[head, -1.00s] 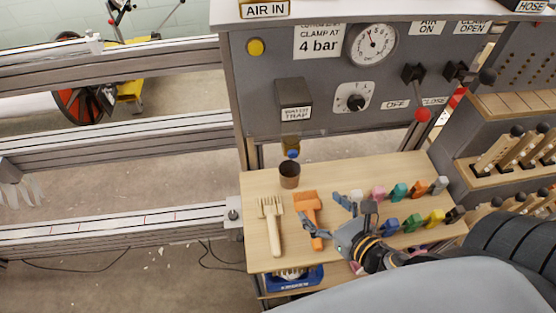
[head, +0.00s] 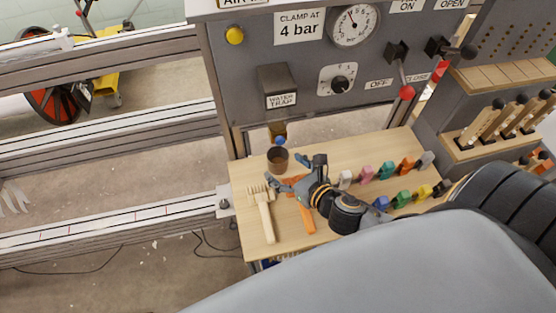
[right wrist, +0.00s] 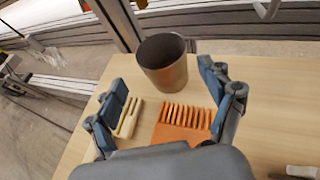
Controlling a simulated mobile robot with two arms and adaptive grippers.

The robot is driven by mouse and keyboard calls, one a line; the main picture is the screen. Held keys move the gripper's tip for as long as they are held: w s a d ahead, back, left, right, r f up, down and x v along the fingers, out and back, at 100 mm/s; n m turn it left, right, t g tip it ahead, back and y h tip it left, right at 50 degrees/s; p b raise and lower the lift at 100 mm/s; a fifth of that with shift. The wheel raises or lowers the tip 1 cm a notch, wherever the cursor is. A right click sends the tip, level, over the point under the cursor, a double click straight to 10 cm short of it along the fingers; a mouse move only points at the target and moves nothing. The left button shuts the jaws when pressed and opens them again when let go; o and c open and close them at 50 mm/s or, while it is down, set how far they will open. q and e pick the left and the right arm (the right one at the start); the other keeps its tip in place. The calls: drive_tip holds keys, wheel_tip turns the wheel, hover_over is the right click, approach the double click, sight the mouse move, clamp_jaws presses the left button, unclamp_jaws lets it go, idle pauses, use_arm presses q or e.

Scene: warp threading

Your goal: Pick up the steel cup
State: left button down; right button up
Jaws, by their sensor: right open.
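The steel cup (head: 278,160) stands upright near the back left of the wooden table, below the water trap. The fingers show at left and right in the right wrist view (right wrist: 165,92) and hold nothing. No contact with the cup shows. My left gripper is not in view.
A wooden comb tool (head: 265,213) and an orange comb tool (head: 306,217) lie under and beside my right gripper. Several coloured clips, including a pink one (head: 366,172), stand at right. A panel with a gauge (head: 353,25) rises behind. The table (head: 244,185) is clear left of the cup.

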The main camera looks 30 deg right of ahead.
sight(284, 164)
drive_tip(key=x, duration=0.4)
drive_tip(key=shift+w+d+f, duration=0.1)
drive_tip(key=shift+w+d, duration=0.15)
drive_tip(key=shift+w, duration=0.15)
drive_tip(key=c, duration=1.3)
drive_tip(key=shift+c, duration=0.5)
drive_tip(key=shift+p, duration=0.35)
